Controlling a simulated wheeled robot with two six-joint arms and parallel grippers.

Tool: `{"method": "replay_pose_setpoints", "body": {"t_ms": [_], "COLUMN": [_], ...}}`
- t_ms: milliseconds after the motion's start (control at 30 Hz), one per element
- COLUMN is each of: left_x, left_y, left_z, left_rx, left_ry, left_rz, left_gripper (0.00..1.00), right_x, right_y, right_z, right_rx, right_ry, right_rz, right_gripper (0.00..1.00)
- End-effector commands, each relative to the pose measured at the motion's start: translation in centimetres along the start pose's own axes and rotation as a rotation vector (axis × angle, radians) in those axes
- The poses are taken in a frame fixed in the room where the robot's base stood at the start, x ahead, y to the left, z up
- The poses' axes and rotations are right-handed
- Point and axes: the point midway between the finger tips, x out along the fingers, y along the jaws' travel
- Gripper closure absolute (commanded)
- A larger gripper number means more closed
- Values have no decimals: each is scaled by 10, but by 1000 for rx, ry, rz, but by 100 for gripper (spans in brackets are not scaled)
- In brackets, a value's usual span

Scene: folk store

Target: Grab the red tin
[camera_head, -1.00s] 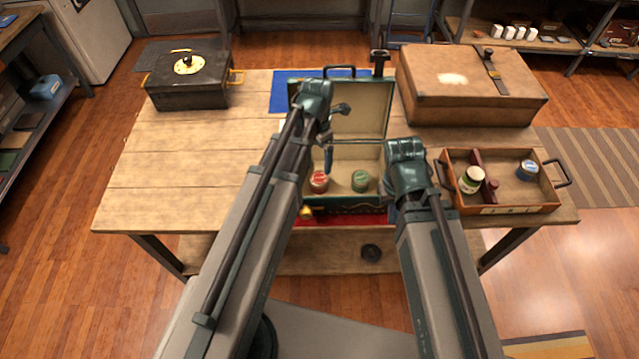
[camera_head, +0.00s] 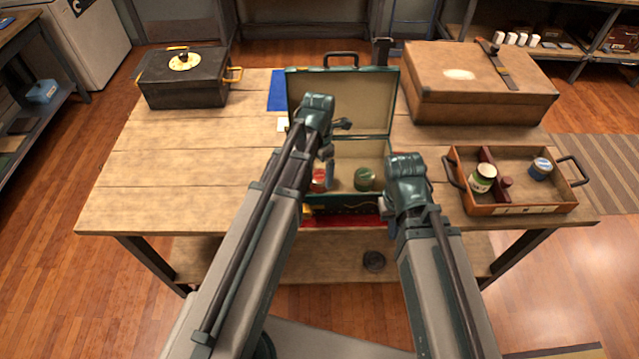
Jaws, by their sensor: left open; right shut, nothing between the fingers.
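The red tin (camera_head: 319,176) stands inside the open green case (camera_head: 392,110), at the left of its lower compartment, partly hidden by my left gripper. A green tin (camera_head: 364,179) stands to its right in the same case. My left gripper (camera_head: 328,170) is open and reaches down into the case. Its visible finger is at the red tin's right side; whether it touches cannot be told. My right gripper (camera_head: 388,207) is shut and empty at the front right corner of the case, mostly hidden by its own wrist.
A black box (camera_head: 185,82) stands back left.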

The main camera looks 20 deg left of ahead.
Motion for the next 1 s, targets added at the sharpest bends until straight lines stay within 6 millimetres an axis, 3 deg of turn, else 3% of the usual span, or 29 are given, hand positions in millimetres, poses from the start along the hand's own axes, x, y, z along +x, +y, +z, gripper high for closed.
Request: {"method": "replay_pose_setpoints", "body": {"t_ms": [33, 233, 567, 1000], "left_x": [13, 37, 38, 38], "left_y": [1, 2, 2, 2], "left_z": [3, 5, 5, 5], "left_rx": [0, 0, 0, 0], "left_ry": [0, 0, 0, 0], "left_rz": [0, 0, 0, 0], "left_gripper": [0, 0, 0, 79], "right_x": [12, 36, 38, 38], "right_y": [-1, -4, -4, -4], "right_z": [-1, -2, -2, -2], "right_rx": [0, 0, 0, 0], "right_ry": [0, 0, 0, 0], "right_rz": [0, 0, 0, 0], "right_gripper": [100, 100, 100, 100]}}
